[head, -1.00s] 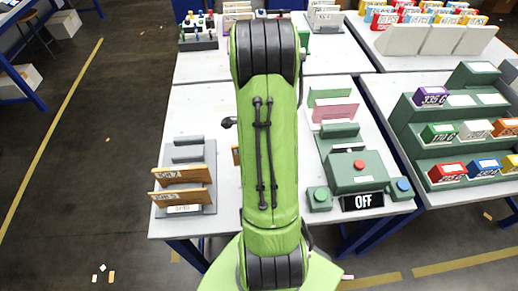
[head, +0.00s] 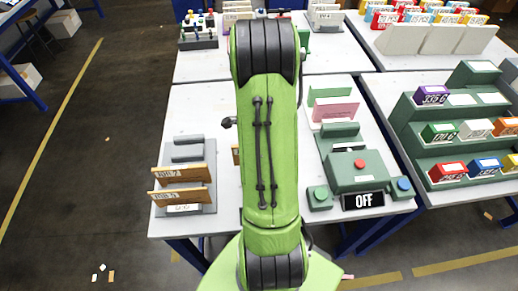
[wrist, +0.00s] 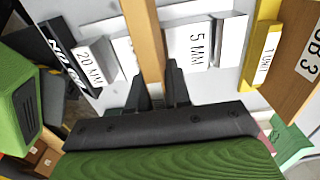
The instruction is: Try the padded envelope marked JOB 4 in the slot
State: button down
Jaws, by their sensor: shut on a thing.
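In the wrist view my gripper (wrist: 160,82) is shut on the edge of a tan padded envelope (wrist: 146,38), which runs away from the fingers. Its JOB 4 mark is not visible from here. The envelope stands between a white block marked 20 MM (wrist: 97,62) and a white block marked 5 MM (wrist: 206,45), at the slot gauge. How deep it sits in the slot, and whether it touches the sides, I cannot tell. In the head view my arm hides the gripper; only a small tan edge (head: 236,155) shows beside it.
A black NO GO plate (wrist: 64,58) is left and a yellow plate (wrist: 262,42) right in the wrist view, with a brown JOB 3 envelope (wrist: 303,60) beyond. In the head view, a grey rack (head: 209,160) holds two tan envelopes; a green machine (head: 357,178) reads OFF.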

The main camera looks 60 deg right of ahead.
jog(key=shift+r+p, duration=1.85)
jog(key=shift+r, duration=0.5)
jog(key=shift+f, duration=0.1)
